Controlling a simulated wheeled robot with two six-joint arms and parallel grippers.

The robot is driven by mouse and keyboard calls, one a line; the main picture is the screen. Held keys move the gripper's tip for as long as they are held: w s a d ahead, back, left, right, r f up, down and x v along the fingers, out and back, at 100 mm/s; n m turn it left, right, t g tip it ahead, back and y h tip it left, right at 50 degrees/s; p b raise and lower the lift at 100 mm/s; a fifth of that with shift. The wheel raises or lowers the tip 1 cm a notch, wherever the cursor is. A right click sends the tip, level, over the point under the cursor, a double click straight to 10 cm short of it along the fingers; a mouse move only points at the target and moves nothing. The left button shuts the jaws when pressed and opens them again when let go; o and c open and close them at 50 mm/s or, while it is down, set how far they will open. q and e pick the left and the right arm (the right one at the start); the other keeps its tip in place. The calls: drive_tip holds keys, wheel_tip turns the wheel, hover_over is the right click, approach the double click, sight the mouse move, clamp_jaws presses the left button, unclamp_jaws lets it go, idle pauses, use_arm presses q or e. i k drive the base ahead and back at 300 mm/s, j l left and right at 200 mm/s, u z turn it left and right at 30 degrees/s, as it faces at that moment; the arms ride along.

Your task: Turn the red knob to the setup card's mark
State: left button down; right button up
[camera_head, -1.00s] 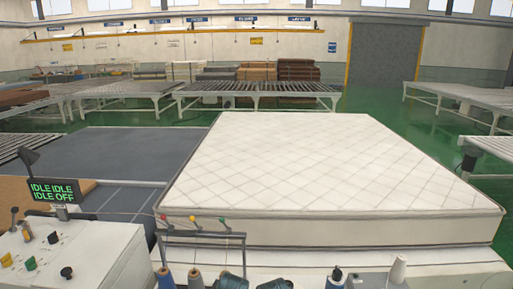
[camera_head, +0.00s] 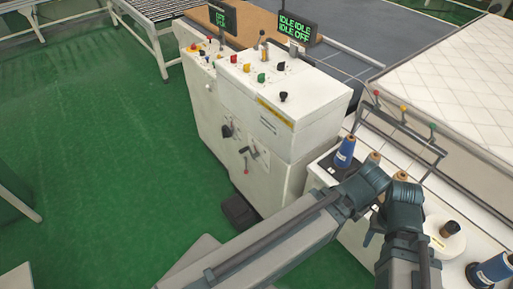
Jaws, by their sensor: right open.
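A red knob (camera_head: 234,59) is on the top of the white control cabinet (camera_head: 300,102), among black, green and yellow controls. The angle it points to is too small to read. I cannot make out a setup card or its mark for certain; a yellow label (camera_head: 275,112) is on the cabinet's front edge. My right gripper (camera_head: 402,196) is open at the lower right, over the bench with the spools and well away from the knob. My left arm (camera_head: 300,225) reaches in from the lower left; its jaws cannot be made out.
Green-lit displays (camera_head: 294,27) stand behind the panel. A thread rack (camera_head: 400,128) and a blue spool (camera_head: 345,152) are close to my arms. A mattress (camera_head: 455,75) lies at the right. Open green floor (camera_head: 120,190) is at the left.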

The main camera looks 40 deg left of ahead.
sight(233, 59)
drive_tip(key=k+j+u, duration=0.1)
drive_tip(key=u, duration=0.9)
